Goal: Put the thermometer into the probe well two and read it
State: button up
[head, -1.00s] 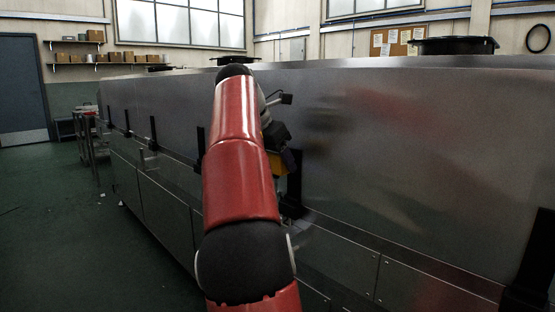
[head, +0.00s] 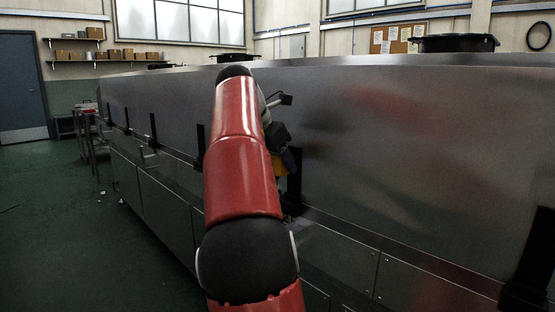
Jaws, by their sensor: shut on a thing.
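My arm reaches forward along the front of the long steel dryer (head: 420,150) and covers part of it. My gripper (head: 288,160) shows only partly, as a dark shape to the right of the arm, close to the dryer's side. A small yellow piece (head: 281,169) shows just below it, partly hidden behind my arm; it appears to be the thermometer in the shut gripper. Its probe end cannot be made out. No probe well or reading can be made out in this view.
Black upright brackets (head: 532,255) stand along the dryer's ledge, one right by my gripper. Lower steel panels (head: 340,260) run below. The green floor (head: 75,230) at left is mostly clear. A trolley (head: 90,135) stands near the far end.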

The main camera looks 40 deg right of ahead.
notch_tip(320, 180, down, 10)
jog(key=b, duration=0.6)
dwell(2.9)
jog(key=o, duration=1.1)
jog(key=shift+r, duration=0.1)
jog(key=p+v, duration=0.2)
jog(key=v, duration=0.5)
jog(key=shift+a+r, duration=0.25)
jog(key=shift+r, duration=0.05)
jog(key=s+a+f+m+t+y, duration=0.1)
jog(key=s+a+f+m+y, duration=0.1)
jog(key=s+a+f+m, duration=0.4)
jog(key=s+a+f+m+t+y+p, duration=0.1)
jog(key=s+a+f+m+t+y, duration=0.1)
jog(key=s+a+f+m, duration=0.4)
jog(key=s+a+f+m+t+y+p, duration=0.1)
jog(key=s+a+f+m+t+y, duration=0.1)
jog(key=s+a+f+m, duration=0.4)
jog(key=shift+s+a+f+m+y, duration=0.15)
jog(key=shift+s+a+f, duration=0.25)
jog(key=shift+a+f, duration=0.7)
jog(key=shift+s+a+f+m+y, duration=0.1)
jog(key=shift+s+a+f, duration=0.4)
jog(key=shift+a, duration=0.95)
jog(key=shift+s+a+f+m+y, duration=0.15)
jog(key=shift+s+a+f, duration=0.15)
jog(key=shift+a+f, duration=0.8)
